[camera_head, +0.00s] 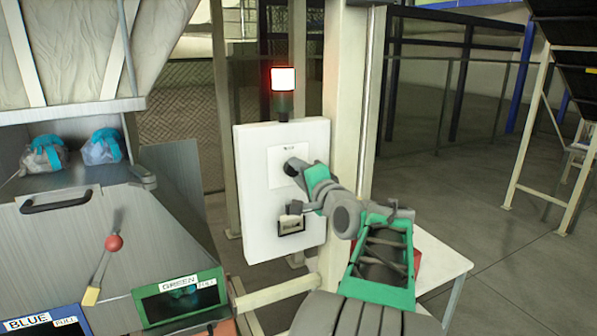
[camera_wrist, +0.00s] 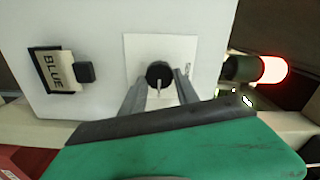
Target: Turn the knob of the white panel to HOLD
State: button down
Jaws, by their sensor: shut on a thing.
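The white panel (camera_head: 255,215) stands upright on a post in the middle of the head view, and it fills much of the wrist view (camera_wrist: 100,20). Its round black knob (camera_wrist: 159,74) sits on a white label plate (camera_wrist: 145,45); a pale pointer line shows on the knob. My gripper (camera_wrist: 160,92) reaches the panel with its two fingers on either side of the knob, shut on it. In the head view, my gripper (camera_head: 300,170) hides most of the knob. The lettering on the plate is too small to read.
A red lit lamp (camera_head: 283,79) stands above the panel. A small holder with a BLUE card (camera_wrist: 52,70) and a black button (camera_wrist: 85,72) are lower on the panel. A white table (camera_head: 440,262) is at right.

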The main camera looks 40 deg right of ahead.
dwell(0.4)
jog(key=c, duration=0.9)
grip_release()
jog(key=shift+s, duration=0.1)
jog(key=b+v, duration=0.2)
jog(key=v, duration=0.5)
jog(key=shift+s+a, duration=0.2)
jog(key=shift+s, duration=0.1)
